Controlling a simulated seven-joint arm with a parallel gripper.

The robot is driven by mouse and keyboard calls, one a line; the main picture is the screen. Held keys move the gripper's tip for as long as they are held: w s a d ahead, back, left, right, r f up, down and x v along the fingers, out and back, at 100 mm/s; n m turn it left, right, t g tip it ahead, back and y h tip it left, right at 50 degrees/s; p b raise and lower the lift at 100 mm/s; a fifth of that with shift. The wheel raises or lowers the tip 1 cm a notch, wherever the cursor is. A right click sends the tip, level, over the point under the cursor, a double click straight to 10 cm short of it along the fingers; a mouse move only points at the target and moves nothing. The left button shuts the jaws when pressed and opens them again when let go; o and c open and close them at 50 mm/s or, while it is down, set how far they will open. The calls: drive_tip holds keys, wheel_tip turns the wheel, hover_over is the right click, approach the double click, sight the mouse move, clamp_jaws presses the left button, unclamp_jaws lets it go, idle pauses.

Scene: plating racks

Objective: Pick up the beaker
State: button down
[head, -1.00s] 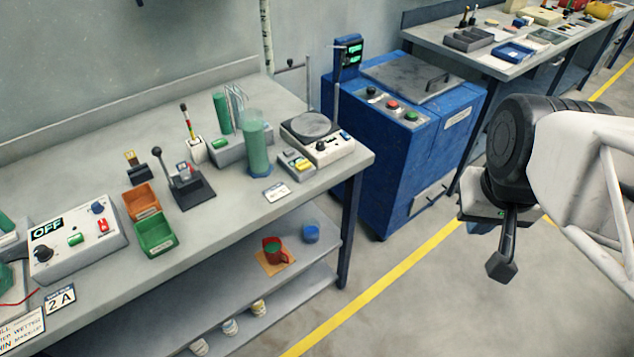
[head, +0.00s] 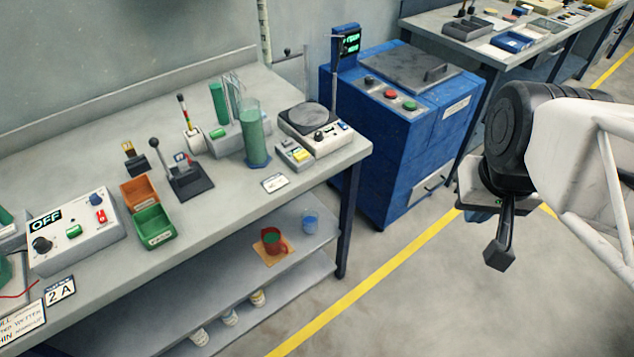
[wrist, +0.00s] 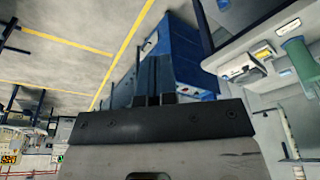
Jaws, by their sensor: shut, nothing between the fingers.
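A small clear beaker (head: 310,225) with blue contents stands on the shelf under the bench, near its right end. Left of it, a red jug (head: 271,241) with green contents stands on an orange mat. A tall clear cylinder of green liquid (head: 254,135) stands on the bench top; part of it also shows in the wrist view (wrist: 297,57). My gripper (head: 498,255) is at the right of the head view, over the floor, well apart from all of these. Its fingers are shut and empty in the wrist view (wrist: 156,82).
The bench (head: 90,150) holds a control box (head: 75,233), orange and green bins, a lever and a round-plate device (head: 313,125). A blue cabinet (head: 390,130) stands right of the bench. The floor (head: 420,290) in front is clear, with a yellow line.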

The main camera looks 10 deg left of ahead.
unclamp_jaws()
idle(0.6)
drive_tip(key=shift+w, duration=0.1)
